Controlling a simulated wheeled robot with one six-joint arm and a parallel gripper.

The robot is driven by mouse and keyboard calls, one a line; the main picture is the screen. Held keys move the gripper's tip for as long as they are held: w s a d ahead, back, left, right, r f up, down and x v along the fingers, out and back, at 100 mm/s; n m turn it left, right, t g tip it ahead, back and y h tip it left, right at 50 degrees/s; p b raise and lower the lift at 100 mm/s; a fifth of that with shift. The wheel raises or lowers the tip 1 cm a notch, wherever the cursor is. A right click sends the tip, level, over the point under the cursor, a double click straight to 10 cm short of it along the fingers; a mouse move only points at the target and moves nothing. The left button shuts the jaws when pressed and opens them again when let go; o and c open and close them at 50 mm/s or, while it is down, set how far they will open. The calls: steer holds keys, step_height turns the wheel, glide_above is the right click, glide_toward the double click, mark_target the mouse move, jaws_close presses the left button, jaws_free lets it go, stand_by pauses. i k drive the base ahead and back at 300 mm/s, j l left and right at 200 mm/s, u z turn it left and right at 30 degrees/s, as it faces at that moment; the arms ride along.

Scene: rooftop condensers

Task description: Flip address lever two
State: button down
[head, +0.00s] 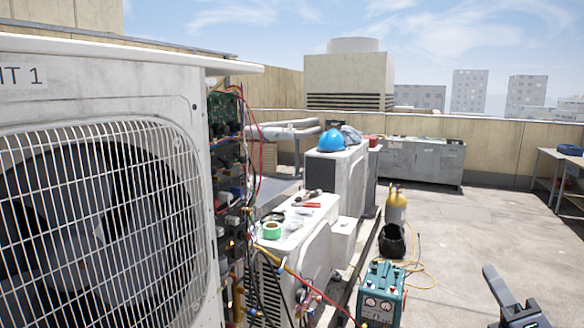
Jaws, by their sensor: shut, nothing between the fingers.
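A green circuit board (225,114) shows edge-on in the open side of the large condenser (105,53) marked "IT 1" at the left. Red, blue and dark wires run down from it. The address levers are too small or hidden to make out, so I cannot tell lever two or its position. My gripper (493,280) shows partly at the lower right, shut and empty. It is far to the right of the board and apart from everything, and the frame's bottom edge cuts it off.
A white unit (305,245) carries green tape (271,230) and tools. A blue helmet (331,140) lies on another unit behind. A teal gauge machine (382,292), black bucket (392,241), yellow cylinder (396,205) and loose yellow hose stand mid-floor. Open floor lies at right before a table (560,154).

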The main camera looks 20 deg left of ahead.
mark_target(228, 164)
steer(key=i+j+u, duration=0.1)
steer(key=i+u, duration=0.65)
steer(key=u, duration=0.15)
steer(key=i+l+u, duration=0.15)
steer(key=i+u, duration=0.55)
steer(key=i, duration=0.15)
